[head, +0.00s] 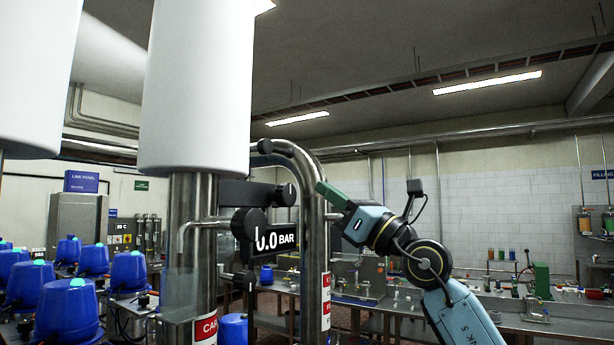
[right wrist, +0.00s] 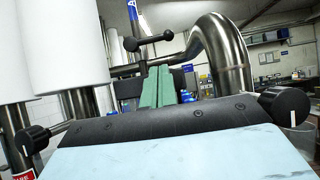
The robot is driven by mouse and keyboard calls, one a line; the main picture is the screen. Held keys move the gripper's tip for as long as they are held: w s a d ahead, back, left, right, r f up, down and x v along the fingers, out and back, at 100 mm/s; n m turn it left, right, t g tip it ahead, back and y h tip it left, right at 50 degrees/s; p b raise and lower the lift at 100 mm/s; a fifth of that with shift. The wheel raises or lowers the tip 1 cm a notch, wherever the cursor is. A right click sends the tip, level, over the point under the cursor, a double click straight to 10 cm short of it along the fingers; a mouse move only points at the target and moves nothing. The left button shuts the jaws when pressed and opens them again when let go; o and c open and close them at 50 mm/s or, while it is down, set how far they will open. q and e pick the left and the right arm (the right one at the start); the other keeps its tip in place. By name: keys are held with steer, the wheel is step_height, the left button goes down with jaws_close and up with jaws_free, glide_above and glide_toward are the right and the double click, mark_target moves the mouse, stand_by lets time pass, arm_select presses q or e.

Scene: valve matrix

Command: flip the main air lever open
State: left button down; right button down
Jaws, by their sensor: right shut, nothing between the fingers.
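My right gripper (head: 322,188) reaches in from the right in the head view, its green fingers shut with nothing between them. The fingertips are beside the bent steel pipe (head: 317,240) and seem to overlap its edge; I cannot tell whether they touch. In the right wrist view the shut fingers (right wrist: 157,84) point at a black bar with round ends (right wrist: 149,42), just beyond the tips. It may be the main air lever, but no label on it is readable. A display (head: 275,239) reading 0.0 BAR is left of the gripper. My left gripper is not in view.
Two large white cylinders (head: 200,90) hang at the upper left, one on a steel column. Black knobs (head: 249,222) stick out near the display. Blue domed units (head: 70,310) stand at the lower left. A workbench (head: 545,325) with small fittings lies behind my right arm.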

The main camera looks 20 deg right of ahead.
mark_target(281, 151)
steer(key=p+x, duration=0.3)
steer(key=x, duration=0.6)
steer(key=shift+w+a, duration=0.15)
steer(key=shift+r, duration=0.15)
steer(key=shift+w+r+n+g+y, duration=0.1)
steer(key=shift+n+g+y, duration=0.25)
steer(key=shift+n, duration=0.25)
